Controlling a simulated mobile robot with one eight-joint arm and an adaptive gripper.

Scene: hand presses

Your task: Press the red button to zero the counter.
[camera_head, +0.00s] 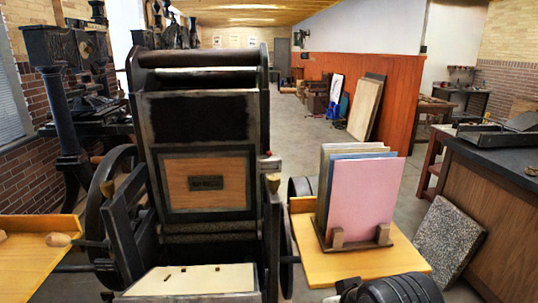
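The counter (270,168) is a small light-coloured box on the right side of the black hand press (197,122). A tiny red spot, which looks like the red button (268,154), shows on its top. Its digits are too small to read. A dark ribbed rounded part cuts into the bottom edge, right of centre; it looks like part of my arm, but I cannot be sure. No gripper fingers show, so I cannot see where my gripper is relative to the button.
A wooden side board (312,262) right of the press bears a rack of coloured sheets (363,198). A wooden-handled lever (273,184) stands just below the counter. A speckled slab (447,240) leans against the bench (505,205) at right.

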